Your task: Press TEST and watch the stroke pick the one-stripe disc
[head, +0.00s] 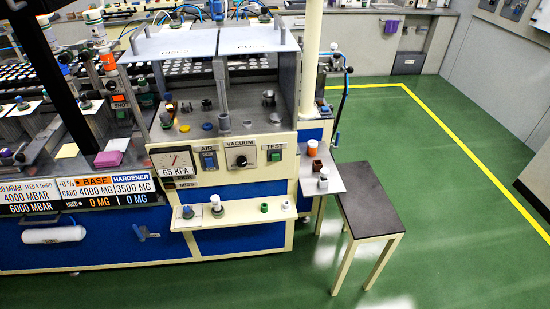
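The green TEST button (273,156) is on the cream front panel (225,177) of the machine in the middle of the head view. To its left are the black VACUUM knob (241,161), the blue AIR switch (209,160) and a gauge (176,161) with a 65 KPA readout. On the deck above lie a blue disc (207,126), a yellow disc (184,128) and several small metal parts. Stripes on any disc are too small to make out. Neither of my grippers shows in the head view.
A cream shelf (233,213) below the panel holds several small parts. A grey side plate (323,178) and a dark-topped stool (370,207) stand at its right. A bench with BASE and HARDENER displays (112,191) is at left. Green floor (450,230) is open at right.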

